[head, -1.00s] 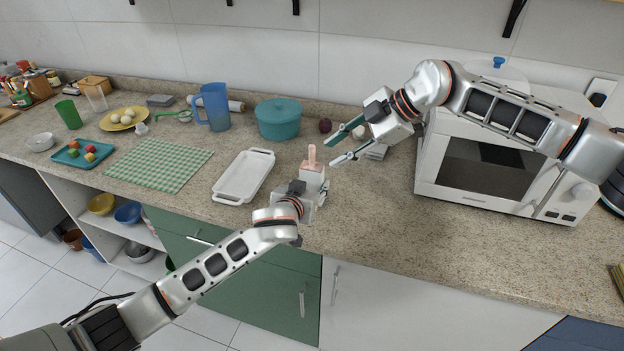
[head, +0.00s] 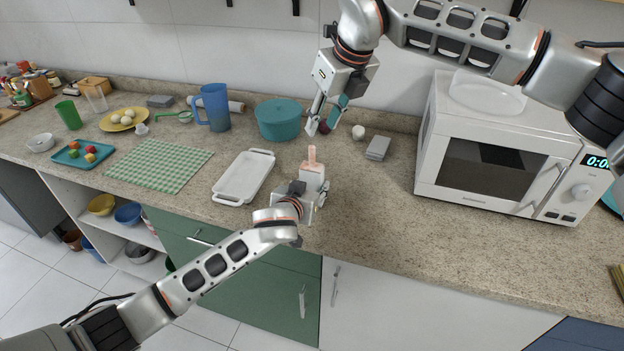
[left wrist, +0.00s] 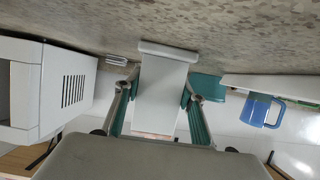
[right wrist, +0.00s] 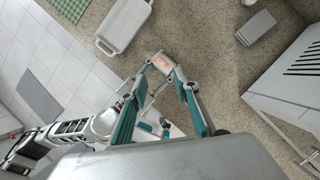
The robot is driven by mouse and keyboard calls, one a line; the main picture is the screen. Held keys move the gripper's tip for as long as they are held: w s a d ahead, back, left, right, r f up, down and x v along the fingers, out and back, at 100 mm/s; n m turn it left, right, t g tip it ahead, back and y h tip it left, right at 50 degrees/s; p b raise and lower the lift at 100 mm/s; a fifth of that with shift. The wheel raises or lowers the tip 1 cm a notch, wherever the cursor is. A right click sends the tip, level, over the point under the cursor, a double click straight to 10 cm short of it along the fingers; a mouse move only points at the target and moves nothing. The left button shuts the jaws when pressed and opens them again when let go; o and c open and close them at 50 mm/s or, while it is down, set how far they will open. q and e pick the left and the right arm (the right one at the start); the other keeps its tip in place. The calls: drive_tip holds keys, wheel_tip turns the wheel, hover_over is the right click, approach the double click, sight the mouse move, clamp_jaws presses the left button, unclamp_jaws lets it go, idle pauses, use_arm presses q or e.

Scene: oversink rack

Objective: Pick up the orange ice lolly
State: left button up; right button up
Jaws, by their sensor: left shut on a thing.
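The orange ice lolly (head: 312,158) shows in the head view as a pale peach stick and top standing upright from a white mould (head: 312,177). My left gripper (head: 320,192) is shut on the mould and holds it near the counter's front edge. In the left wrist view the mould (left wrist: 165,90) sits between the two fingers, with a pinkish strip at its near end. My right gripper (head: 320,125) is open and empty, pointing down above and behind the lolly. In the right wrist view the lolly's orange top (right wrist: 161,63) shows near its fingertips.
A white tray (head: 226,198) lies left of the mould. A teal pot (head: 279,121) and a blue jug (head: 214,108) stand behind. A grey box (head: 378,148) and white microwave (head: 480,165) are to the right. The counter between the mould and microwave is clear.

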sight(314, 147)
drive_tip(key=x, duration=0.6)
drive_tip(key=shift+w+a+f, duration=0.1)
drive_tip(key=shift+f, duration=0.1)
drive_tip(key=shift+d+x, duration=0.2)
drive_tip(key=shift+x, duration=2.5)
clamp_jaws()
